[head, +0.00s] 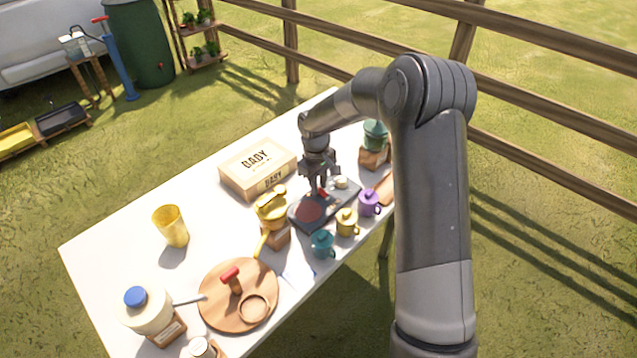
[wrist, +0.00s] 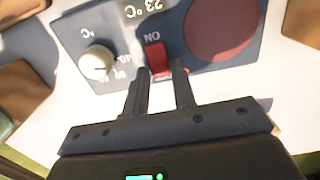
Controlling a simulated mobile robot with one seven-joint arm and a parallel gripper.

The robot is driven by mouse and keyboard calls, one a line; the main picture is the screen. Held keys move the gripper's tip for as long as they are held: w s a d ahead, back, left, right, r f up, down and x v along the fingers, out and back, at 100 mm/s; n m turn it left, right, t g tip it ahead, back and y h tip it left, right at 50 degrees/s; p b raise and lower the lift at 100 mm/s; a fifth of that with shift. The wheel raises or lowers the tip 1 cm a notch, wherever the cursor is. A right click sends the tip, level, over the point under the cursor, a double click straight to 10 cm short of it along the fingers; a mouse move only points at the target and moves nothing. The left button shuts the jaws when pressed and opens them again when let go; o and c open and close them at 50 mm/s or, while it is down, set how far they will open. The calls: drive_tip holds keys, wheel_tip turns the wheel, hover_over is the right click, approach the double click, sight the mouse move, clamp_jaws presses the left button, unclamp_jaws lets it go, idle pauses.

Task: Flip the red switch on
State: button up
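The red switch (wrist: 157,58) sits upright in the wrist view on a dark grey panel device (wrist: 120,35), beside the upside-down word "ON". The panel also has a white dial (wrist: 97,62), a "23 °C" display and a dark red disc (wrist: 221,25). In the head view the device (head: 335,207) lies on the table with the red switch (head: 322,193) just below my gripper (head: 318,185). In the wrist view my gripper (wrist: 160,72) has its two fingers a little apart, with the tips at the near end of the switch. Whether they touch it is unclear.
A cardboard box (head: 258,168) stands left of the device. A yellow kettle (head: 271,210), small teal (head: 322,244), yellow (head: 347,222) and purple (head: 369,202) mugs crowd its near side. A green lantern-like item (head: 376,135) stands behind. The table's left part is fairly clear around a yellow cup (head: 171,226).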

drive_tip(key=o, duration=0.3)
drive_tip(key=shift+o, duration=0.2)
wheel_tip(320, 180, up, 11)
drive_tip(key=shift+w+a, duration=0.25)
drive_tip(key=shift+f, duration=0.1)
idle(0.3)
